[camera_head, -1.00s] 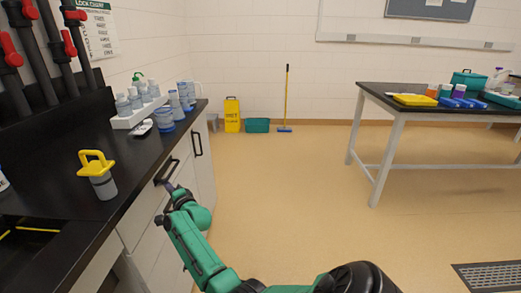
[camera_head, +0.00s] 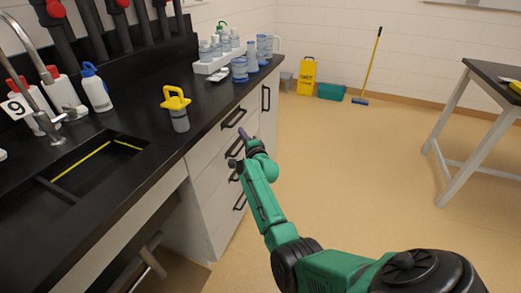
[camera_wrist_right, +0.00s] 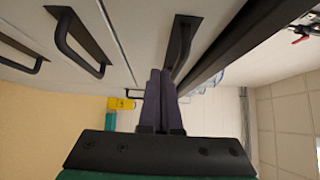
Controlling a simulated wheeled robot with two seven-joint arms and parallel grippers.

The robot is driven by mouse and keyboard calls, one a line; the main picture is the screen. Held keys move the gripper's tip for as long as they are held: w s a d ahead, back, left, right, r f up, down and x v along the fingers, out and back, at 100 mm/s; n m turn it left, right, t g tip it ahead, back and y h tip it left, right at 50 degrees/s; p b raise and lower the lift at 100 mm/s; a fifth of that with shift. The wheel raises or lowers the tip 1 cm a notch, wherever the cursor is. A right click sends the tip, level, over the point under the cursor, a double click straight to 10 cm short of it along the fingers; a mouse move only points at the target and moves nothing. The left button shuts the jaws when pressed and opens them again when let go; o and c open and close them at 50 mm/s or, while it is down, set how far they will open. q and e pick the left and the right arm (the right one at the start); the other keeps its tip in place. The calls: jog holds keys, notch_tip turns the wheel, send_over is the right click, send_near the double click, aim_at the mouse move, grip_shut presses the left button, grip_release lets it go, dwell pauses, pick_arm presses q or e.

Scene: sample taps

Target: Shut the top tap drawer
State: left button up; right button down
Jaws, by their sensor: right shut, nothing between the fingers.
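The top tap drawer (camera_head: 223,131) is the white front just under the black counter edge, with a black bar handle (camera_head: 234,117). Its front looks flush or nearly flush with the fronts below; I cannot tell whether a small gap remains. In the right wrist view its handle (camera_wrist_right: 181,45) is beside the counter's dark edge, just beyond the fingertips. My right gripper (camera_head: 243,133) is shut and empty, close in front of the drawer front, below the handle. Its dark fingers (camera_wrist_right: 160,95) are together. Contact with the drawer cannot be told. My left gripper is out of view.
Lower drawers have black handles (camera_head: 240,201). On the black counter (camera_head: 150,160) stand a yellow-topped jar (camera_head: 178,108), bottles and a white rack (camera_head: 215,63). A sink (camera_head: 85,175) is at left. Open floor lies to the right, before a table (camera_head: 470,130).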

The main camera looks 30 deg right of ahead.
jog(key=s+a+p, duration=0.2)
jog(key=s, duration=0.7)
jog(key=s+a+f+n+g+y+p, duration=0.1)
jog(key=s+a+f+n+g+p, duration=0.25)
jog(key=f, duration=0.55)
jog(key=s+a+f+n+g+y, duration=0.1)
jog(key=s+a+f+n+g, duration=0.1)
jog(key=s+f+n, duration=0.6)
jog(key=s+a+f+n+g+y+p, duration=0.1)
jog(key=s+a+f+g+y, duration=0.3)
jog(key=f, duration=0.7)
jog(key=s+d+f+n+g+h+p, duration=0.1)
jog(key=s+f+n+g, duration=0.1)
jog(key=s, duration=0.9)
jog(key=s+d+f+n+g+h+p, duration=0.1)
jog(key=s+f+n+g, duration=0.2)
jog(key=s, duration=0.8)
jog(key=s+d+f+n+g+p, duration=0.1)
jog(key=s+f+n, duration=0.4)
jog(key=s, duration=0.7)
jog(key=shift+f+g+h+p, duration=0.45)
jog(key=shift+f+g, duration=0.2)
jog(key=shift+f, duration=0.2)
